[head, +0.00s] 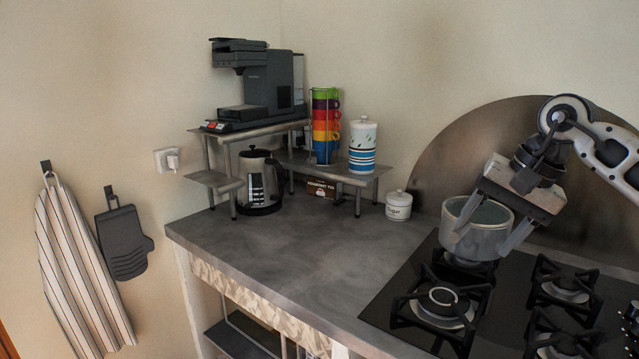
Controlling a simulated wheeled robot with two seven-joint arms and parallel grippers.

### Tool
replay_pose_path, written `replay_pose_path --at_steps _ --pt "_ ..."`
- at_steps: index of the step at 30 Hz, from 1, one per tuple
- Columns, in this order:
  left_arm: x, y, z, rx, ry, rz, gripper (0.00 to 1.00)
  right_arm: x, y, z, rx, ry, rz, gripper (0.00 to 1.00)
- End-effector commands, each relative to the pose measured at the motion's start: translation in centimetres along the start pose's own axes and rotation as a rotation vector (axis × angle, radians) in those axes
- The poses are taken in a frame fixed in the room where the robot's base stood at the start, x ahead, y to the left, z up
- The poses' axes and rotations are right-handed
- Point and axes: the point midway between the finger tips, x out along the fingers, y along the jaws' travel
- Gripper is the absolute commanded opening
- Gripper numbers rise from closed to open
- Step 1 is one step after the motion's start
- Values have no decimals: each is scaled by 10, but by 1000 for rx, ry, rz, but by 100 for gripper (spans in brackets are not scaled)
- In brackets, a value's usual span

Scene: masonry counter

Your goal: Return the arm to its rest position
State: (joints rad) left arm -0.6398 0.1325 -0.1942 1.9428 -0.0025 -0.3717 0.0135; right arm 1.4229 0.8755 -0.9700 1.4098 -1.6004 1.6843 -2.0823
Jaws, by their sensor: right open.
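My right arm comes in from the right edge of the head view, and my right gripper (490,238) points down over the back of the stove. Its two fingers are spread apart, in front of a grey metal pot (478,214) that stands on a back burner. The fingers overlap the pot in the picture; whether they touch it I cannot tell. Nothing shows held between them. My left gripper is not in the view.
A black gas hob (400,308) with several burners fills the lower right. A white sugar jar (399,206) stands left of the pot. A shelf (362,180) carries a coffee machine (268,85), stacked coloured cups (325,125) and a canister (362,148). The grey counter (290,255) is clear in front.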

Motion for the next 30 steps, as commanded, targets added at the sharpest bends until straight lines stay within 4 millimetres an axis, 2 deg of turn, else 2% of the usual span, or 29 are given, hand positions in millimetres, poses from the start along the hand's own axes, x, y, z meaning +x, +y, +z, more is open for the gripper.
replay_pose_path --at_steps 1,4,6,9,12,15,17,20,21,22,26,27,30 --pt "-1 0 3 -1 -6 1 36 26 -13 15 32 -65 -52 62" --pt "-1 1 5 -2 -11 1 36 71 -46 54 158 -232 -194 62" --pt "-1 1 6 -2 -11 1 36 102 -72 91 305 -404 -308 62" --pt "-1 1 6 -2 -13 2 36 130 -105 143 598 -701 -449 62" --pt "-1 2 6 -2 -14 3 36 142 -126 178 952 -1018 -534 62" --pt "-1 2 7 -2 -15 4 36 150 -134 194 1352 -1345 -562 62" --pt "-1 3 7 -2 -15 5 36 156 -131 195 1610 -1542 -552 62" --pt "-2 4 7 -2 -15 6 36 177 -111 188 2063 -1866 -492 62" --pt "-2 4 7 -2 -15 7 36 189 -97 184 2252 -1993 -455 62" --pt "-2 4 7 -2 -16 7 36 199 -85 182 -2300 2006 404 62" --pt "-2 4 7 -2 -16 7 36 255 -13 187 -1826 1501 140 62" --pt "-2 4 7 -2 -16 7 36 272 12 195 -1684 1365 89 62" --pt "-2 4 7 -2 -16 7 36 307 67 221 -1371 1084 7 62"
